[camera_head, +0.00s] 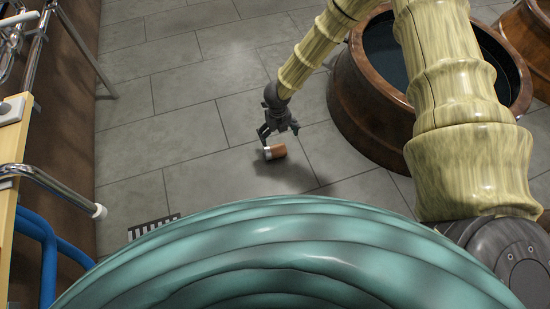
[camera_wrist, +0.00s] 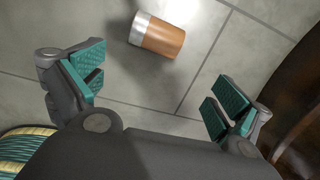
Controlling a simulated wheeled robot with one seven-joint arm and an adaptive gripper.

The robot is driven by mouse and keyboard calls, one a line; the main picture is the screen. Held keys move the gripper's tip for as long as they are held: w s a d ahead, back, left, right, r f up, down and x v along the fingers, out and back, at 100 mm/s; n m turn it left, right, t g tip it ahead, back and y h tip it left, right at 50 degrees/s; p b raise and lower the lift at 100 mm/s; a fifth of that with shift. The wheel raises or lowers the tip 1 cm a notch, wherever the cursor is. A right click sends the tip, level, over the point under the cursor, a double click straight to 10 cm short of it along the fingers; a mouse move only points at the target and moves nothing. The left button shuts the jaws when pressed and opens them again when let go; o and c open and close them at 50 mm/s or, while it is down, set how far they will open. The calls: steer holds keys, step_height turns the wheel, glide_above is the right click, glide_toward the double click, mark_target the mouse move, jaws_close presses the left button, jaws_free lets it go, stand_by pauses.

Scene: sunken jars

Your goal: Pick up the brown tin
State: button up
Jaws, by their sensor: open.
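The brown tin (camera_head: 279,151) lies on its side on the grey floor tiles, with a silver end toward the left. In the wrist view the tin (camera_wrist: 162,38) shows at the top, ahead of the fingers and between their lines, nearer the left finger. My gripper (camera_head: 277,133) is just above the tin in the head view, pointing down. In the wrist view my gripper (camera_wrist: 156,92) is open and empty, its teal pads wide apart. No contact with the tin shows in the wrist view.
A large brown jar (camera_head: 368,120) with dark liquid stands to the right of the tin; its side also shows in the wrist view (camera_wrist: 298,100). Another jar (camera_head: 528,45) is at far right. A floor grate (camera_head: 154,227) lies at left. The tiles left of the tin are clear.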

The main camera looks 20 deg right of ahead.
mark_target(275, 148)
steer(key=shift+w+a+f+m+b, duration=0.15)
steer(key=shift+w+f+m+b, duration=0.4)
steer(key=shift+w+f+m, duration=0.15)
step_height(275, 148, down, 6)
steer(key=shift+r+b, duration=0.25)
steer(key=shift+b, duration=1)
steer(key=shift+w+a+f+b, duration=0.1)
steer(key=shift+a+f+b, duration=0.05)
steer(key=shift+f+b, duration=1)
steer(key=shift+a+f+b, duration=0.15)
steer(key=shift+f+b, duration=0.65)
steer(key=shift+f, duration=0.6)
steer(key=c, duration=1.1)
